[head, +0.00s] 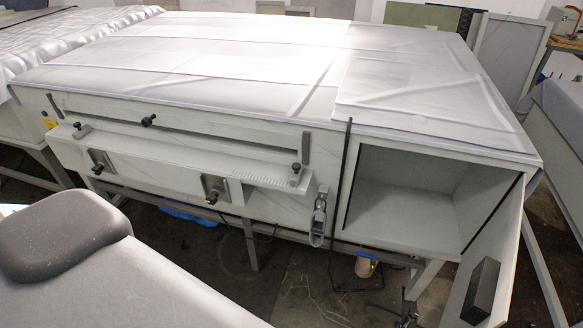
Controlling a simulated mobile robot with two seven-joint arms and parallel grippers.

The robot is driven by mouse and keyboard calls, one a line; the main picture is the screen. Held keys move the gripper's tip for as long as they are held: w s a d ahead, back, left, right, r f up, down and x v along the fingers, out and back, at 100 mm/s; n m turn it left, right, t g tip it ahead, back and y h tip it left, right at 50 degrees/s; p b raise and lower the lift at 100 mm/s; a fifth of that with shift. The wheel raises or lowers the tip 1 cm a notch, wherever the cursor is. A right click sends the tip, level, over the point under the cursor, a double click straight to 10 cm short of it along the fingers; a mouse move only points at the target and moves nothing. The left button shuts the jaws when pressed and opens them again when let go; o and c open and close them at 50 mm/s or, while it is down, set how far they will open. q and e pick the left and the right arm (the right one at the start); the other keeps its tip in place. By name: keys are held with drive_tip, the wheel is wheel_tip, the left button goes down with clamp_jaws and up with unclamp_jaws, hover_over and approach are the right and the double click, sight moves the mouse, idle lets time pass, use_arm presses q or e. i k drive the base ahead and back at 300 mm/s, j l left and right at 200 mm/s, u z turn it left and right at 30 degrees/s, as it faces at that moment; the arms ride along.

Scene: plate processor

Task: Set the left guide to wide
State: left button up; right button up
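The plate processor (265,115) is a large pale cabinet with a long feed shelf (190,158) on its front. A small dark guide block (82,130), which looks like the left guide, sits at the left end of the shelf. A similar guide with a dark knob (296,172) is at the right end, beside a row of scale marks (255,176). A black knob (148,120) sticks out by the slot above the shelf. Two more dark knobs on brackets (98,165) (213,193) are below the shelf. Neither gripper is in view.
A door (490,262) with a black handle hangs open at the right, showing an empty compartment (420,205). A thin black upright bar (341,165) and a hanging grey latch (319,215) stand between shelf and compartment.

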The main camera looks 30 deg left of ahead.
sight(81, 131)
drive_tip(key=u, duration=2.3)
drive_tip(key=i+j+z, duration=0.15)
drive_tip(key=z, duration=0.3)
drive_tip(key=i+j+z, duration=0.2)
drive_tip(key=z, duration=0.2)
drive_tip(key=i+j+z, duration=0.1)
drive_tip(key=j, duration=0.2)
drive_tip(key=i+j+z, duration=0.1)
drive_tip(key=i+j, duration=0.15)
drive_tip(key=i+j+z, duration=0.1)
drive_tip(key=j, duration=0.25)
drive_tip(key=i+j, duration=0.2)
drive_tip(key=j, duration=0.15)
drive_tip(key=i+j, duration=0.15)
drive_tip(key=j, duration=0.25)
drive_tip(key=i+j, duration=0.2)
drive_tip(key=j, duration=0.15)
